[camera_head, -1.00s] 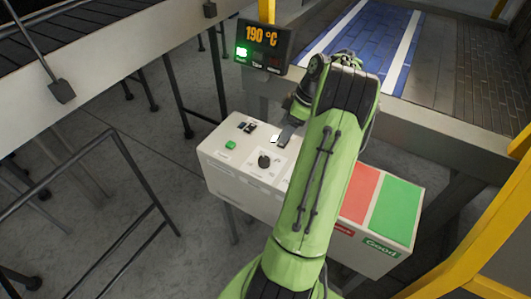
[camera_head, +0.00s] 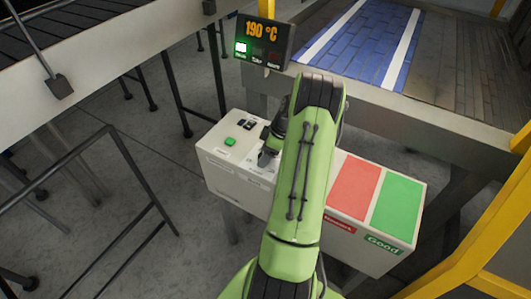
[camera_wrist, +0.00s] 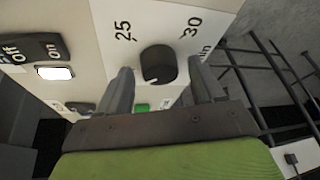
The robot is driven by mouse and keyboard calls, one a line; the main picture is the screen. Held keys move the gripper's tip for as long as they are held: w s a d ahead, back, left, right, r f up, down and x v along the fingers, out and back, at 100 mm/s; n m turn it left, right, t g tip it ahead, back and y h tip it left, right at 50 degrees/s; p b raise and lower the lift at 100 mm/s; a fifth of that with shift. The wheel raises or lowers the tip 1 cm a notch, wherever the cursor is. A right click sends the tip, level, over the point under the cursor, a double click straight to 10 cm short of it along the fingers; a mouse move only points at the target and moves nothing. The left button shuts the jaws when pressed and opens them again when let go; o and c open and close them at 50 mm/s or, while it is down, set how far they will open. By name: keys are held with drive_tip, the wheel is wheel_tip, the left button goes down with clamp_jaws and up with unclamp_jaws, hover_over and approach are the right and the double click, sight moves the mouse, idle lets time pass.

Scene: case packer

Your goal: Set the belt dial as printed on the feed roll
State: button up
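The black round dial (camera_wrist: 157,65) sits on a white plate printed with 25 and 30 in the wrist view. A small pale mark shows near its lower edge in that picture. My gripper (camera_wrist: 160,82) is open, with one finger on each side of the dial and gaps between; I cannot tell whether a finger touches it. In the head view my gripper (camera_head: 266,157) is over the control box (camera_head: 225,170) and hides the dial. I cannot make out a feed roll or its print.
A black on/off switch (camera_wrist: 35,48) and a green button (camera_head: 231,142) are on the box. A red pad (camera_head: 354,187) and a green pad (camera_head: 397,205) lie on its right part. A display (camera_head: 263,42) reads 190 °C. Dark railings (camera_head: 137,175) stand at left.

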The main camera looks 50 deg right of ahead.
drive_tip(key=c, duration=0.9)
drive_tip(key=shift+c, duration=0.2)
drive_tip(key=shift+m, duration=0.3)
drive_tip(key=m+h+b, duration=0.1)
drive_tip(key=m+b, duration=0.1)
drive_tip(key=shift+a+f+m+t+b, duration=0.1)
drive_tip(key=shift+m+t+b, duration=0.2)
drive_tip(key=m+h+b, duration=0.2)
drive_tip(key=m, duration=0.2)
drive_tip(key=shift+a+b, duration=0.1)
drive_tip(key=shift+b, duration=0.3)
drive_tip(key=m+b, duration=0.1)
drive_tip(key=m, duration=0.1)
drive_tip(key=m+h+b, duration=0.1)
drive_tip(key=m, duration=0.2)
drive_tip(key=shift+a+h, duration=0.15)
drive_tip(key=shift+h, duration=0.15)
drive_tip(key=shift+m+g+h+b, duration=0.5)
drive_tip(key=shift+m+h+b, duration=0.1)
drive_tip(key=shift+m, duration=1.2)
